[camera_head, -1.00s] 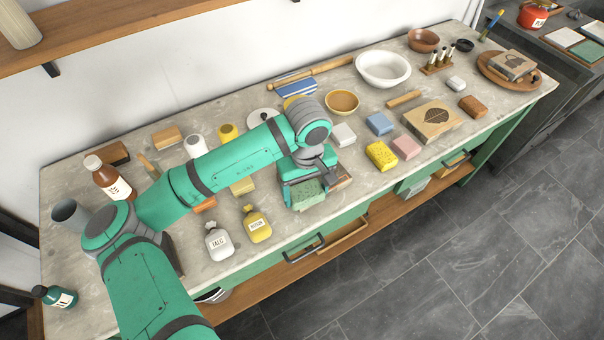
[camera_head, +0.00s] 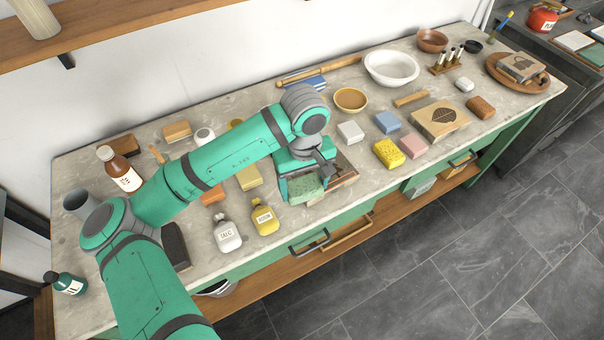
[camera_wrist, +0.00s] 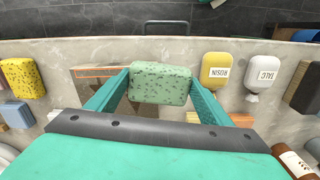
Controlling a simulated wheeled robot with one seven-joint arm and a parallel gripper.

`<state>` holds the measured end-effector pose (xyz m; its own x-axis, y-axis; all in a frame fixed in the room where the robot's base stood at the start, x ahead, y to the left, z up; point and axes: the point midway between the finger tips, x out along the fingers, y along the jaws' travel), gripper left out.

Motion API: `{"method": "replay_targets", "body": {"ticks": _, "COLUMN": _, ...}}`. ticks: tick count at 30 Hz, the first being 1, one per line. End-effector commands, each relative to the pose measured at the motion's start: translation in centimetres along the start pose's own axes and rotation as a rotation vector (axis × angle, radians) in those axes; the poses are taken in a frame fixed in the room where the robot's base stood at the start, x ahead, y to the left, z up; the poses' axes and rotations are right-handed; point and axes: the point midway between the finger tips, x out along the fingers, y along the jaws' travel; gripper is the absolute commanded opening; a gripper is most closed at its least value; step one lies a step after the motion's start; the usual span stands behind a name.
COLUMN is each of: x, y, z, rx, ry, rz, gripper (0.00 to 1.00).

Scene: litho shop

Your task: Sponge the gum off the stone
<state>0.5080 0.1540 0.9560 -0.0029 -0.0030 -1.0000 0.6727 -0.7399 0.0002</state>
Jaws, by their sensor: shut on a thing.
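My gripper (camera_head: 303,182) is shut on a speckled green sponge (camera_head: 307,189). In the wrist view the green sponge (camera_wrist: 160,83) sits between the two fingers of my gripper (camera_wrist: 160,88). A flat brownish slab (camera_head: 345,175) lies partly hidden under and beside my gripper; it also shows in the wrist view (camera_wrist: 92,88). I cannot tell whether the sponge touches it. A pale stone with a dark leaf picture (camera_head: 440,118) lies to the right on the bench. A similar block (camera_head: 520,66) sits on a round wooden board at the far right. No gum is clearly visible.
A talc bottle (camera_head: 227,235) and a rosin bottle (camera_head: 264,218) stand left of the sponge. A yellow sponge (camera_head: 389,153), a pink block (camera_head: 414,145) and a blue block (camera_head: 387,122) lie to the right. A white bowl (camera_head: 391,68) and an ochre bowl (camera_head: 350,99) are behind.

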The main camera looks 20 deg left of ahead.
Motion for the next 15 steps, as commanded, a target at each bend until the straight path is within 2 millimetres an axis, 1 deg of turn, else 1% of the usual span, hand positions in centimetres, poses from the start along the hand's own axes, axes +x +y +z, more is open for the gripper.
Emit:
{"method": "replay_targets", "body": {"ticks": 3, "x": -1.1, "y": 0.2, "z": 0.0, "rx": 0.002, "ry": 0.002, "rz": 0.000, "gripper": 0.53}}
{"method": "replay_targets", "body": {"ticks": 15, "x": -4.6, "y": 0.3, "z": 0.1, "rx": 0.007, "ry": 0.002, "rz": -0.001, "gripper": 0.53}}
